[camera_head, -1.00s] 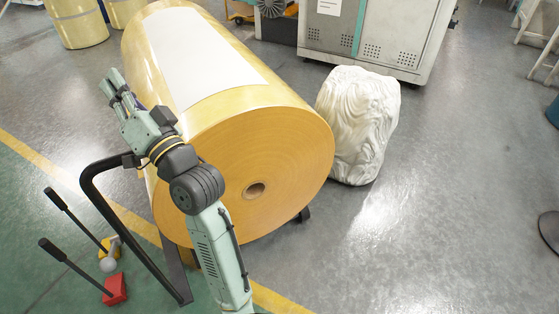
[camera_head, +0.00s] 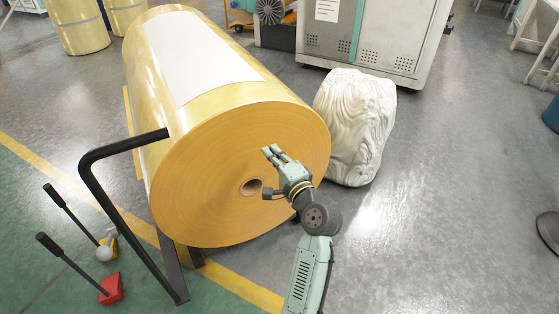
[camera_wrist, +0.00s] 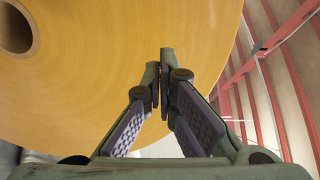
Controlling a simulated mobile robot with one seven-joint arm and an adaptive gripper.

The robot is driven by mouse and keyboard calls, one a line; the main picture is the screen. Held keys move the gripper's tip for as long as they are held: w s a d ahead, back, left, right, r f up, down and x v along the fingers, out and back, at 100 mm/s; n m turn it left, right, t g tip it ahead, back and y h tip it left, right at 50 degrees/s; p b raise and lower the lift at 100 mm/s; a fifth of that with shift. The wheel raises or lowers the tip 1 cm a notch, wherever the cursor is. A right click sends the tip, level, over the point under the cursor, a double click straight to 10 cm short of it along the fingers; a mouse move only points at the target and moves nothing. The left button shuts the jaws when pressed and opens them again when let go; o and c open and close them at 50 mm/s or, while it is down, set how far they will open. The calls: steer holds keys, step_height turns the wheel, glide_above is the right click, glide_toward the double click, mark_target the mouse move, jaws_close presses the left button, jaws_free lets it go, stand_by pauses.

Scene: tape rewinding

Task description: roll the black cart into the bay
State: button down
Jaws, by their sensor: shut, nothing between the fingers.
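The black cart (camera_head: 94,190) shows as a bent black handle bar and dark frame parts at the near left end of a large yellow tape roll (camera_head: 220,190). The roll appears to rest on the cart and hides most of it. My gripper (camera_head: 268,149) is in front of the roll's round end face, a little above and right of its core hole. In the wrist view my gripper (camera_wrist: 160,70) is shut and empty, with the roll's face (camera_wrist: 100,90) behind it and the core hole at the upper left. I cannot make out a marked bay.
A white wrapped bundle (camera_head: 355,125) stands right of the roll. A grey machine cabinet (camera_head: 385,40) is behind. Red (camera_head: 110,289) and yellow (camera_head: 108,242) tools with black handles are at the lower left. A yellow line (camera_head: 25,153) crosses the floor; the right floor is mostly clear.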

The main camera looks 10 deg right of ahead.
mark_target(257, 133)
steer(key=p+x, duration=0.1)
steer(key=x, duration=0.6)
steer(key=shift+w, duration=0.1)
